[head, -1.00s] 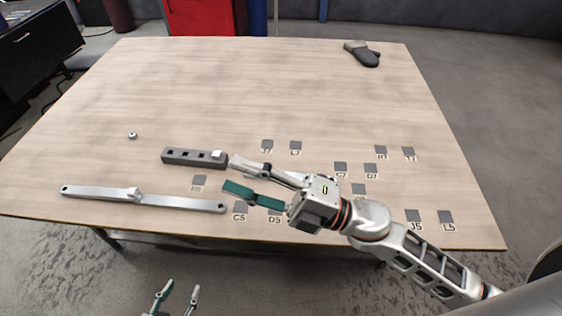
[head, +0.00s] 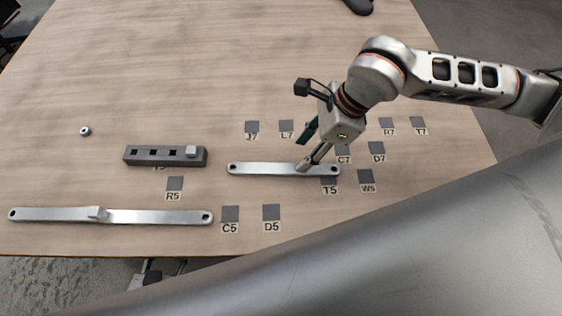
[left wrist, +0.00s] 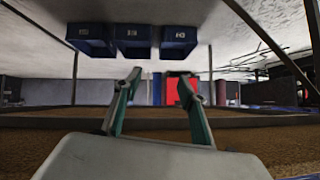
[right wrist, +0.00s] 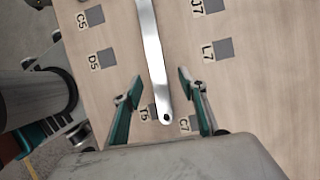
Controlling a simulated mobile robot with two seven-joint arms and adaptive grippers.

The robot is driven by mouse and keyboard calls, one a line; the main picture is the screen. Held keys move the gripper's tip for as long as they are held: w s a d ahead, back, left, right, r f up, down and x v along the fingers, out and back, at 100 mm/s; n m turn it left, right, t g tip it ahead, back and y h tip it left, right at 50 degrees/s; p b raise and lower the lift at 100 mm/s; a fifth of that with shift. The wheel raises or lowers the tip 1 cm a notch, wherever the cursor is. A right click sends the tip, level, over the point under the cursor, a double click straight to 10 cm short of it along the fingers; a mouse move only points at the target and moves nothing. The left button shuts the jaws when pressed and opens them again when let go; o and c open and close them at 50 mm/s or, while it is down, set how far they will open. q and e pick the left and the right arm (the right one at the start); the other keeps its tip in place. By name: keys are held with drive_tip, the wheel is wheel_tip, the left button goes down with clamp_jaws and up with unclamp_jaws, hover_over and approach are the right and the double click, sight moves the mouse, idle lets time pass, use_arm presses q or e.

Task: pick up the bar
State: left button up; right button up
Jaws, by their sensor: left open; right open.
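A flat silver bar (head: 260,169) with a hole near each visible end lies on the table, right of the dark block. My right gripper (head: 307,150) is over the bar's right part. In the right wrist view the bar (right wrist: 153,50) runs between the spread fingers of this open gripper (right wrist: 157,88), with a gap on both sides. A second, longer silver bar (head: 150,217) lies at the table's front left, with a small light piece (head: 97,212) at its middle. My left gripper (left wrist: 160,100) is open and empty; in the head view it shows partly, below the table's front edge.
A dark block with square holes (head: 165,162) holds a small light piece (head: 190,152) at its right end. A small nut (head: 85,131) lies left of it. Labelled grey squares, such as C5 (head: 230,213), mark the table.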

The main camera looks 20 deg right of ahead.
sight(285, 168)
drive_tip(key=x, duration=0.3)
drive_tip(key=a+b+x, duration=0.1)
drive_tip(key=x, duration=0.2)
drive_tip(key=shift+s+a+f, duration=0.15)
drive_tip(key=shift+a, duration=0.15)
clamp_jaws()
